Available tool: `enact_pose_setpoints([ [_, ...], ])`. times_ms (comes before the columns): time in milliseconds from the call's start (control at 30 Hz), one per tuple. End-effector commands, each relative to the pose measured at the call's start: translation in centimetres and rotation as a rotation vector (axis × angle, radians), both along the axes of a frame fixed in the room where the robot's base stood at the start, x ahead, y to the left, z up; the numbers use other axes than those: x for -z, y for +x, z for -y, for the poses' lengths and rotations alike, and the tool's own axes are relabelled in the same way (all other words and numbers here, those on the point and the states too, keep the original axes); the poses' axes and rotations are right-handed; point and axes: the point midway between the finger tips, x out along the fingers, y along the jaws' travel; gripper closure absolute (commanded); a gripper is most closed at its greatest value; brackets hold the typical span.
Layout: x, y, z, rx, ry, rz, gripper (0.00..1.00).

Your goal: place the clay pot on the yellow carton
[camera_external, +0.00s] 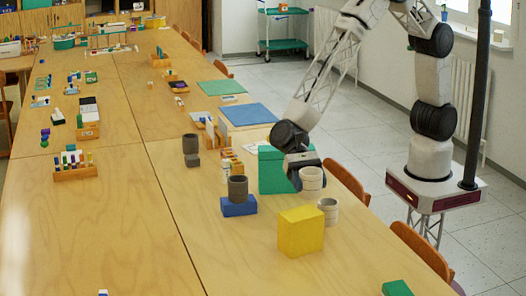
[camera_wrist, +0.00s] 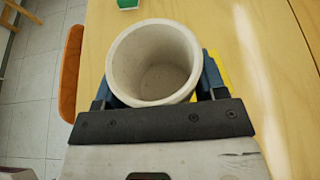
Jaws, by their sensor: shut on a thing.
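The pale clay pot (camera_external: 312,180) is upright in my gripper (camera_external: 306,172), behind the yellow carton in the external view. In the wrist view my gripper (camera_wrist: 156,84) has a blue finger on each side of the pot (camera_wrist: 152,88), and its open mouth shows an empty inside. The yellow carton (camera_external: 301,232) stands on the table with its top bare. In the wrist view only a strip of the carton (camera_wrist: 224,72) shows past the pot's right side.
A green carton (camera_external: 271,172) is beside my gripper. A dark pot (camera_external: 238,189) sits on a blue carton (camera_external: 238,208) to the left. The table's left front is largely clear.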

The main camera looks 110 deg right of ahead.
Motion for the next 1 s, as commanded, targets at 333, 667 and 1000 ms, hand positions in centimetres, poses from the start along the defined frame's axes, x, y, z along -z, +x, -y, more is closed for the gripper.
enact_pose_setpoints([
  [333,0.3,3.2,-1.7,0.000,0.000,0.000,0.62],
  [667,0.3,3.4,-1.8,0.000,0.000,0.000,0.62],
  [1000,2.4,3.4,-1.8,-0.001,0.000,-0.001,0.62],
])
